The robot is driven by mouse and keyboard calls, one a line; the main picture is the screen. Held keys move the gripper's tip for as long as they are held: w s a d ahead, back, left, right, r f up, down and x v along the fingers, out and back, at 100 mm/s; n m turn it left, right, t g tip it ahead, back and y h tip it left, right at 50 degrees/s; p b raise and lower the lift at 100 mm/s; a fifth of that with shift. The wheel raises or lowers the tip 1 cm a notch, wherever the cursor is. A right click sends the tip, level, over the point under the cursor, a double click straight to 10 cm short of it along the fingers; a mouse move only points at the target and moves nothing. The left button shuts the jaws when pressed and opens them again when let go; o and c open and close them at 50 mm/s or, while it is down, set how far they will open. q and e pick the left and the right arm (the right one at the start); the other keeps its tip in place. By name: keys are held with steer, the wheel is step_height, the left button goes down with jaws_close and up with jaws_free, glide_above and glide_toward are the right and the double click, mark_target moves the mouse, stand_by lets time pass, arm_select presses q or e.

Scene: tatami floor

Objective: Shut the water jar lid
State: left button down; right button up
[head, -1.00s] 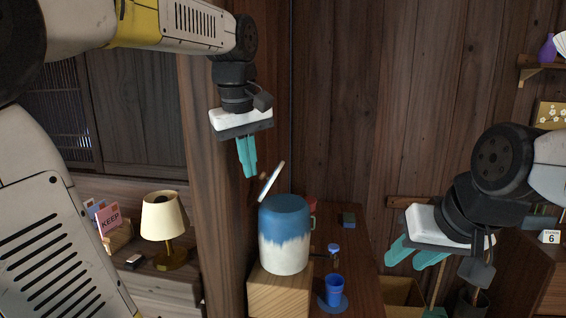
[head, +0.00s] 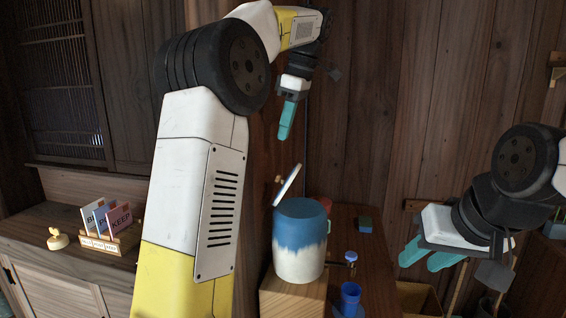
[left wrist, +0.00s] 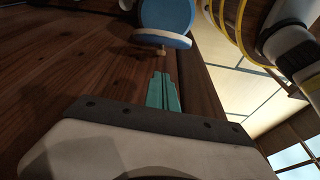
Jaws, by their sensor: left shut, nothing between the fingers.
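The water jar (head: 300,250), blue on top and white below, stands upright on a pale wooden block (head: 285,296). Its lid (head: 288,184) is open, tilted steeply up at the jar's back left, with a small brown knob on its outer side. My left gripper (head: 286,122) is shut and empty, pointing down above the lid and apart from it. In the left wrist view the shut fingers (left wrist: 160,90) point toward the blue-edged lid and knob (left wrist: 163,40), with a gap between. My right gripper (head: 428,258) is open and empty, to the right of the jar.
A spigot with a blue knob (head: 351,257) is right of the jar, above a blue cup (head: 350,295). A small dark teal block (head: 365,225) lies behind on the brown surface. Cards in a holder (head: 108,225) and a stamp (head: 57,239) are far left. My left arm covers much of the middle left.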

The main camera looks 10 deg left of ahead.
arm_select(q)
glide_toward(282, 182)
steer(key=shift+n, duration=0.3)
steer(key=a+f, duration=0.2)
steer(key=w+a+f, duration=0.1)
steer(key=a+f, duration=0.1)
steer(key=f, duration=0.1)
steer(key=shift+a, duration=0.3)
